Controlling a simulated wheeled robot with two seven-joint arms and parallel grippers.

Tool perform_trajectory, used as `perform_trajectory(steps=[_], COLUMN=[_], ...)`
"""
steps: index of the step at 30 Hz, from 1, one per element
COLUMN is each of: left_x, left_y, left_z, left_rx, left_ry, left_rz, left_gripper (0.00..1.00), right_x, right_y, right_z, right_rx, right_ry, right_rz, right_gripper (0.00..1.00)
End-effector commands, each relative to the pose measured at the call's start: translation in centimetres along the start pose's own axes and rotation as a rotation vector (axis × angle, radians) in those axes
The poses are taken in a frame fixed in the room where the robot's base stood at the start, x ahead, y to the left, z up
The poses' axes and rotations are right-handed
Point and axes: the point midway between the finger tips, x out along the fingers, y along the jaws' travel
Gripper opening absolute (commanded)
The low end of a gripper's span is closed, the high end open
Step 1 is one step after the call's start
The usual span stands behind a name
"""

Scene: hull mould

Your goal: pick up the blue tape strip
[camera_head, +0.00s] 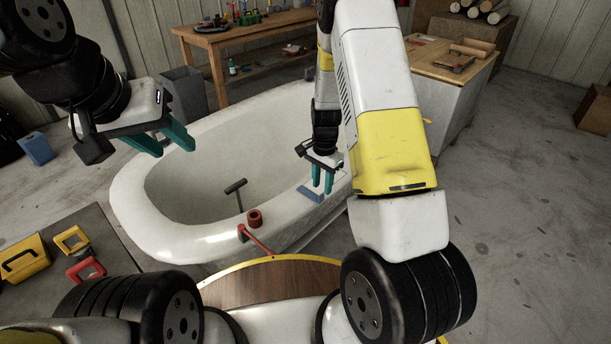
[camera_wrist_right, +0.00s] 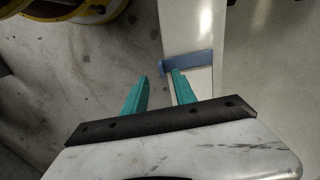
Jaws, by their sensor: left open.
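The blue tape strip (camera_head: 311,194) lies on the white rim of the tub-shaped hull mould (camera_head: 150,215). In the right wrist view the strip (camera_wrist_right: 200,62) crosses the rim, its left end at the rim's edge. My right gripper (camera_head: 322,190) is open and empty, its fingers pointing down close to the strip. In the right wrist view its right fingertip overlaps the strip, and its left finger (camera_wrist_right: 138,92) shows against the floor outside the rim. I cannot tell whether the fingertip touches the strip. My left gripper (camera_head: 172,147) is open and empty above the mould's left side.
A red roll (camera_head: 254,218), a red-handled tool (camera_head: 254,240) and a grey-headed tool (camera_head: 236,187) are at the mould's near rim. A table at lower left holds a yellow case (camera_head: 24,258). A workbench (camera_head: 250,28) and a grey cabinet (camera_head: 455,85) stand behind.

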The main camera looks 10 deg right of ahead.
Motion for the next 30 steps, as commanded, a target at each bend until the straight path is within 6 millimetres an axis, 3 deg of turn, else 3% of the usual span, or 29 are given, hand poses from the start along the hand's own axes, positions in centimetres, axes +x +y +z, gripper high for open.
perform_trajectory(steps=[9,17,23,30], left_x=[0.0,0.0,0.0,0.0], left_y=[0.0,0.0,0.0,0.0], left_z=[0.0,0.0,0.0,0.0], left_rx=[0.0,0.0,0.0,0.0], left_ry=[0.0,0.0,0.0,0.0], left_rz=[0.0,0.0,0.0,0.0], left_gripper=[0.41,0.41,0.41,0.41], right_x=[4.3,4.6,4.5,4.5], right_y=[-0.3,-0.3,-0.3,-0.3], right_z=[-0.1,-0.2,-0.1,-0.1], right_rx=[0.0,-0.001,-0.001,-0.001], right_ry=[-0.001,0.0,0.0,0.0], right_rz=[0.001,-0.001,-0.001,-0.001], right_gripper=[0.33,0.33,0.0,0.0])
